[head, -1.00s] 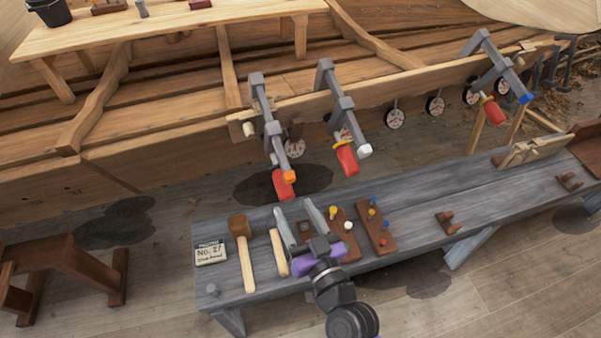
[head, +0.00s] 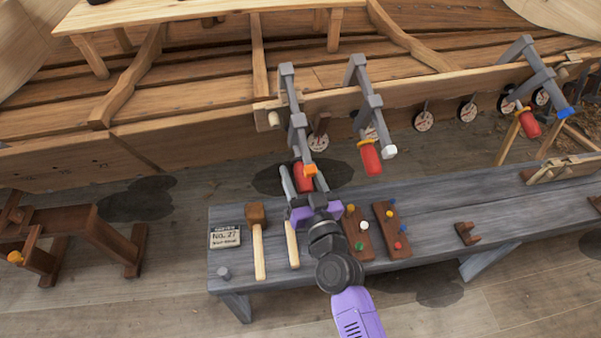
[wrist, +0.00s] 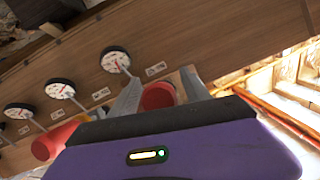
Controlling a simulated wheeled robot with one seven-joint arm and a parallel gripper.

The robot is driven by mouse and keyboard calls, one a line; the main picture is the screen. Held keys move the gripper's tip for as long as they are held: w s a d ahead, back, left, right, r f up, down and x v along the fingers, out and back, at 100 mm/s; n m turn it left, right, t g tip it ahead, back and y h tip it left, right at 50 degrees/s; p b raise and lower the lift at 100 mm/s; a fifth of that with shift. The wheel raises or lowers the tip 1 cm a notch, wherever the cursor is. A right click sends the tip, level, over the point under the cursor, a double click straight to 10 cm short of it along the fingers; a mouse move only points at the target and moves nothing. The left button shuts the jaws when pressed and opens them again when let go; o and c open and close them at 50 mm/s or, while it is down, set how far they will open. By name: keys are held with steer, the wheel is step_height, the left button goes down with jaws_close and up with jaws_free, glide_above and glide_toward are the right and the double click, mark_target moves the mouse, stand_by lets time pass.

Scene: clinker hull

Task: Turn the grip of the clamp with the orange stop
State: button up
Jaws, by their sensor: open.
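The clamp with the orange stop (head: 310,169) hangs on the plank edge of the hull, its grey bar (head: 298,135) running down toward me. Its red grip (head: 303,180) sits at the lower end. My gripper (head: 302,173) is open with its fingers on either side of this grip. In the wrist view a red grip (wrist: 158,96) shows between the two fingers, partly hidden behind my gripper's body. Whether the fingers touch it I cannot tell.
A clamp with a white stop (head: 390,151) and red grip stands close to the right; one with a blue stop (head: 565,112) is farther right. Below is a grey bench (head: 440,205) with a mallet (head: 257,235) and pegged blocks (head: 391,230). Dials (head: 424,121) line the plank.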

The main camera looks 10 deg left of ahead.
jaws_close()
steer(key=shift+f+b, duration=0.15)
steer(key=shift+b, duration=0.5)
